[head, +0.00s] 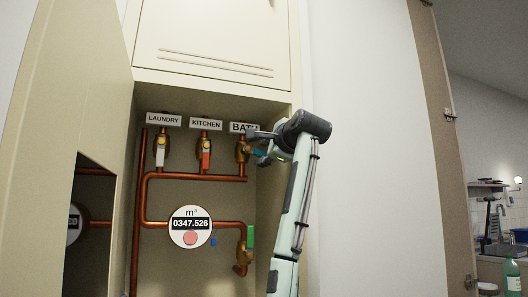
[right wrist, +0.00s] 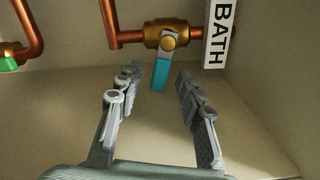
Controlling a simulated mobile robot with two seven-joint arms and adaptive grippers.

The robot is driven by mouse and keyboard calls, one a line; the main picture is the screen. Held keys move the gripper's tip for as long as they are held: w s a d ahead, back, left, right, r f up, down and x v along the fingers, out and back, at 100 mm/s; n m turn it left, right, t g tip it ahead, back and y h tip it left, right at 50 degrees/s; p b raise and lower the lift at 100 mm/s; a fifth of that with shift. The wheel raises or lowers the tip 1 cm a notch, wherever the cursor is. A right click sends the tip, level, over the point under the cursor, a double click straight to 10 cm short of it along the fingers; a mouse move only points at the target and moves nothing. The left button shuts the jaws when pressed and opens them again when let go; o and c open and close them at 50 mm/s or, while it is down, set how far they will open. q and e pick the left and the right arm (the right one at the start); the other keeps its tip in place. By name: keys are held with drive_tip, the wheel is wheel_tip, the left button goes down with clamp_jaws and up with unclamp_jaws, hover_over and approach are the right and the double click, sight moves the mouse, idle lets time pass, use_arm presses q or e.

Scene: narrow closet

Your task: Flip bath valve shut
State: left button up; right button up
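The bath valve (head: 242,150) is a brass body on a copper pipe beneath the BATH label (head: 238,127). In the right wrist view its brass body (right wrist: 165,36) carries a teal lever handle (right wrist: 160,75), which points across the pipe. My right gripper (head: 257,146) is at the valve, coming from the right and partly covering it and the label. In the right wrist view the gripper (right wrist: 159,78) is open, with the teal handle between or just beyond its fingertips; contact cannot be told. My left gripper is not in view.
The laundry valve (head: 160,150) with a white handle and kitchen valve (head: 205,154) with a red handle are to the left. Below are a round meter (head: 190,227) and a green-handled valve (head: 250,237). The cabinet door (head: 60,130) stands open at left.

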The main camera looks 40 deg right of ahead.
clamp_jaws()
drive_tip(key=n, duration=0.1)
drive_tip(key=r+n, duration=0.1)
drive_tip(key=n, duration=0.1)
idle(0.4)
unclamp_jaws()
drive_tip(key=shift+r, duration=0.1)
drive_tip(key=shift+s, duration=0.1)
